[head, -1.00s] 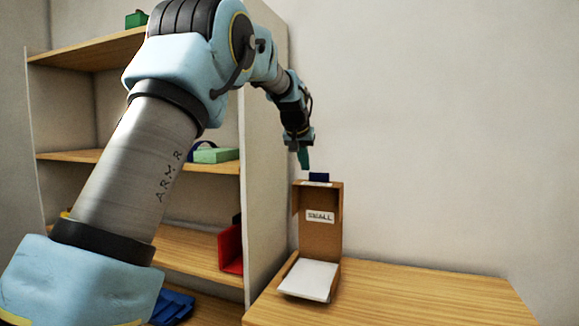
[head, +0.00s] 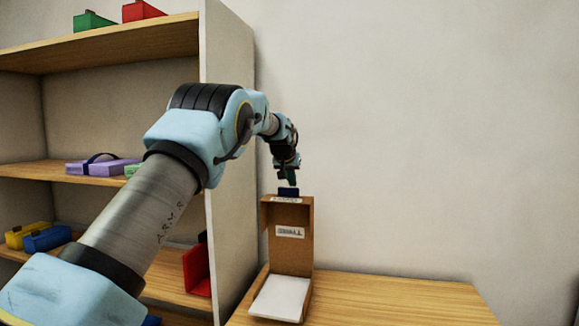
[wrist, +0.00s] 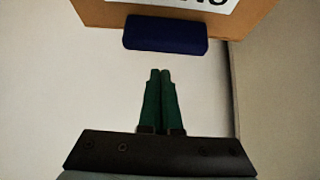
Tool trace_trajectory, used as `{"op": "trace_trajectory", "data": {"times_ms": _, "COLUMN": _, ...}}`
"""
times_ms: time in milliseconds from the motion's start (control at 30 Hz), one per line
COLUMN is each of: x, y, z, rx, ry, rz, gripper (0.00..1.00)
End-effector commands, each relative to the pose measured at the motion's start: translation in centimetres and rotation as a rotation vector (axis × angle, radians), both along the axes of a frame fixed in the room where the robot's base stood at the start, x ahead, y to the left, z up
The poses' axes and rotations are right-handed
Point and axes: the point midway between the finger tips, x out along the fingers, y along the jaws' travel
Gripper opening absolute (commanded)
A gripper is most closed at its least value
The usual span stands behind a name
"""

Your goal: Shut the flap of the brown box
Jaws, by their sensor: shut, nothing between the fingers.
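The brown box (head: 290,252) stands on a wooden table in the head view. Its flap is raised upright and carries a white label. A white panel (head: 281,298) lies at its front base. A dark blue tab (head: 288,192) sticks up at the top edge; it also shows in the wrist view (wrist: 166,34) with part of the brown cardboard (wrist: 100,13) and a white label above it. My gripper (head: 291,182) is just above and behind the tab in the head view. Its green fingers (wrist: 160,75) are closed together and empty, apart from the tab in the wrist view.
A shelf unit (head: 229,150) stands left of the table, with colored boxes on its boards, including a red one (head: 197,270). The wooden table top (head: 400,300) is clear to the right of the box. A pale wall is behind.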

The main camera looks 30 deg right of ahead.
Motion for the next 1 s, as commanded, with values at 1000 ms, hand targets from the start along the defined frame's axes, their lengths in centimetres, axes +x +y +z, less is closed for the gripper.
{"op": "trace_trajectory", "data": {"times_ms": 1000, "x": -3.0, "y": 2.8, "z": -0.1, "rx": -0.003, "ry": -0.003, "rz": 0.0, "gripper": 0.0}}
